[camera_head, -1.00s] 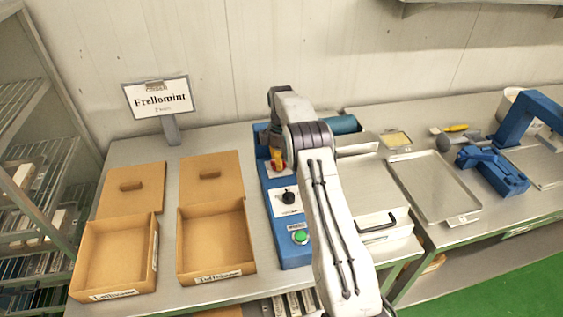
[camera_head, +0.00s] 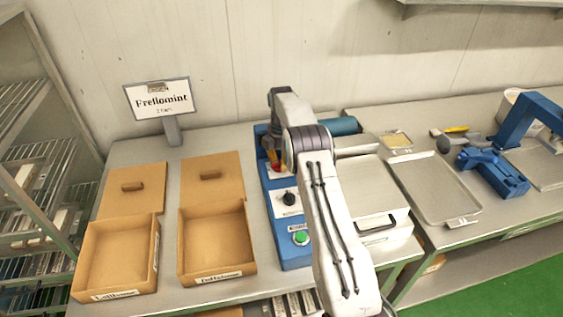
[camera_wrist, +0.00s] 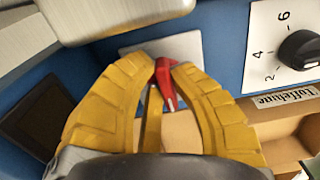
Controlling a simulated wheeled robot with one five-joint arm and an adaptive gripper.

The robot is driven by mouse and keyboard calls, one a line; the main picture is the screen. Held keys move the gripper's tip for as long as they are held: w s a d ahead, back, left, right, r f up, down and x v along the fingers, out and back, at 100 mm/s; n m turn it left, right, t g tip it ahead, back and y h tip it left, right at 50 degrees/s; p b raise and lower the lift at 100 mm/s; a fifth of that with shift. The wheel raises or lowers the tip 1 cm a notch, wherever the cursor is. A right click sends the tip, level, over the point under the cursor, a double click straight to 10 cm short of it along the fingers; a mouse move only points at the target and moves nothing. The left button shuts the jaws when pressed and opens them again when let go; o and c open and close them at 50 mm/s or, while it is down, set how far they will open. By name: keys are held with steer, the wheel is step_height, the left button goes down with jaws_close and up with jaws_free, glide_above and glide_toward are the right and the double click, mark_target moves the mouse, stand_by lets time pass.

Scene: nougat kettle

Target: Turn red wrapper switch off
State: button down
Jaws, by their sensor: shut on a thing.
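The red wrapper switch (camera_wrist: 164,84) is a small red lever with a white mark, on a pale plate (camera_wrist: 190,45) set in the blue machine panel. In the wrist view my gripper (camera_wrist: 162,66) has its yellow fingers closed around the red lever, and its fingertips hide part of it. In the head view the blue wrapper machine (camera_head: 268,188) stands on the table, and the red switch (camera_head: 277,167) shows as a small red spot beside my yellow fingers. My arm covers much of the machine's right side.
A black dial (camera_wrist: 300,50) with numbers sits right of the switch in the wrist view. A green button (camera_head: 300,238) is near the machine's front. Two open cardboard boxes (camera_head: 80,262) (camera_head: 250,262) stand to the left. A metal tray (camera_head: 470,215) lies to the right.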

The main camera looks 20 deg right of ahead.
steer(key=shift+f, duration=0.15)
steer(key=c, duration=1.1)
jaws_free()
steer(key=shift+r, duration=0.2)
step_height(320, 180, up, 7)
steer(key=shift+f, duration=0.1)
steer(key=shift+r, duration=0.2)
steer(key=shift+r, duration=0.1)
